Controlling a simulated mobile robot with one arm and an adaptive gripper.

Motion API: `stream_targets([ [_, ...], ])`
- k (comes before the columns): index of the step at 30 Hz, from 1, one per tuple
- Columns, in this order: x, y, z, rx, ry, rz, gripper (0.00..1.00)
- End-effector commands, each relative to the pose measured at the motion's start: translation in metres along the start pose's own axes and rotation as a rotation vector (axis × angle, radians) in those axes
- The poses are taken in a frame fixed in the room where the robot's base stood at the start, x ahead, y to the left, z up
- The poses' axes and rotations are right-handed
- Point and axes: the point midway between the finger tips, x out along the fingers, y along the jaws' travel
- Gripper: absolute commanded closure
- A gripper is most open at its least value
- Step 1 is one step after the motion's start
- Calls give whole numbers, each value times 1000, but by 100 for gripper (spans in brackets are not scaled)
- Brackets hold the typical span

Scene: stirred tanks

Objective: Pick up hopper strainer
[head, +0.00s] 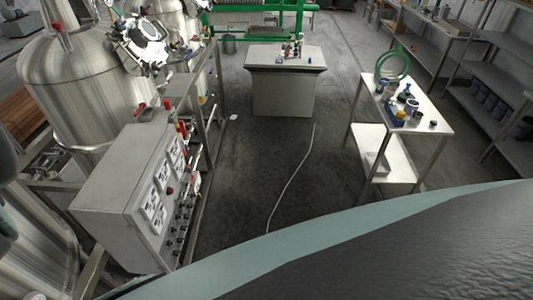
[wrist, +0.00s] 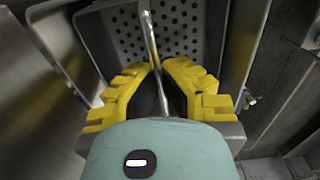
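In the wrist view, the hopper strainer (wrist: 190,22) is a grey metal piece with a perforated plate and raised sides, at the top middle. Its thin bright handle bar (wrist: 149,28) runs down from the top edge. My gripper (wrist: 159,67) has yellow stepped fingers that converge on this bar from both sides. The fingertips appear shut on it, with the bar's lower end showing between the fingers. The strainer's lower part is hidden behind the fingers. In the head view I cannot make out the strainer or my gripper.
Metal walls stand close on both sides in the wrist view. In the head view, a control cabinet (head: 125,190) and steel tank (head: 75,80) stand left, a grey bench (head: 284,90) ahead and a white table (head: 428,118) right. A cable (head: 290,180) crosses the open floor.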

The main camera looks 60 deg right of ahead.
Motion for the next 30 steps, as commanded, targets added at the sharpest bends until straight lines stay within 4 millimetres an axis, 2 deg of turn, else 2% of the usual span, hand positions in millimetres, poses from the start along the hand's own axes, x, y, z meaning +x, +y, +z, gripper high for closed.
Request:
stream_targets([
  [11,-13,7,-3,6,17,11,100],
  [22,-24,2,6,8,-6,4,100],
  [24,-37,4,4,9,-1,9,100],
  [30,-59,2,3,7,-1,6,100],
])
